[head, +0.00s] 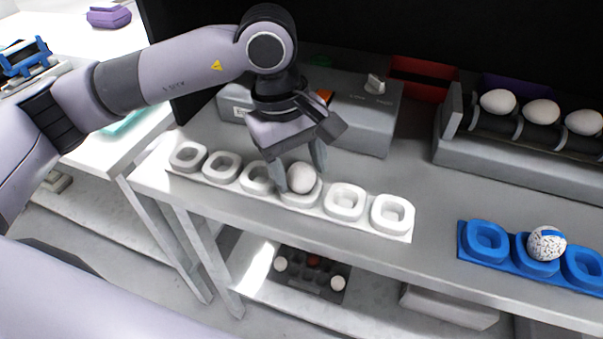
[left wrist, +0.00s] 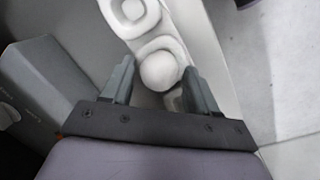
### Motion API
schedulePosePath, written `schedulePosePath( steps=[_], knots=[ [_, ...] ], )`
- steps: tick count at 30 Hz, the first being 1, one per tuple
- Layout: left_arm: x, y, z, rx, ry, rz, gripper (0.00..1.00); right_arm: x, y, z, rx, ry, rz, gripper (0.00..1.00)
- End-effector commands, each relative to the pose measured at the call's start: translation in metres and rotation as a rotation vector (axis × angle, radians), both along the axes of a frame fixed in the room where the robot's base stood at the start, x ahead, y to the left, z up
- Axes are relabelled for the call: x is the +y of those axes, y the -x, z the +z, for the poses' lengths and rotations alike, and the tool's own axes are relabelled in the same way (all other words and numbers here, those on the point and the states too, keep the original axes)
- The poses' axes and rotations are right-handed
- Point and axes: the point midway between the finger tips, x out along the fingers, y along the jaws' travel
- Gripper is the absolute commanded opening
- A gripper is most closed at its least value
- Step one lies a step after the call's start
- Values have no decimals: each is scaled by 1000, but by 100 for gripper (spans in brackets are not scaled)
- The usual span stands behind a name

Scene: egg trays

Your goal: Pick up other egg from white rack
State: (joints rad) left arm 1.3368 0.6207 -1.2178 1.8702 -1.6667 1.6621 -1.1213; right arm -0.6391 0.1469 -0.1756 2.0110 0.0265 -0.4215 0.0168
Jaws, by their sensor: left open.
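A white egg (head: 302,177) sits in a cup of the white rack (head: 230,186) on the grey table. The rack's other cups look empty in the head view. My left gripper (head: 300,180) is lowered over the egg, with its fingers on either side of it. In the left wrist view the egg (left wrist: 160,71) lies between the tips of my open left gripper (left wrist: 158,82), and the white rack (left wrist: 172,22) runs beneath. Whether a finger touches the egg I cannot tell. My right gripper is not in view.
A blue rack (head: 487,262) with a speckled egg (head: 546,243) stands to the right. A grey roller holder with several white eggs (head: 541,112) is at the back right. A grey box (head: 365,130) stands close behind my left gripper.

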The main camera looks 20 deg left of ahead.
Motion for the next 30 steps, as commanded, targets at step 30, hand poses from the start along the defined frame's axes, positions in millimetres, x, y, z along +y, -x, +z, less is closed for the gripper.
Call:
schedulePosePath(
  steps=[30],
  knots=[
    [-2,-1,19,-4,3,0,38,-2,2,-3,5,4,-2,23]
  ],
)
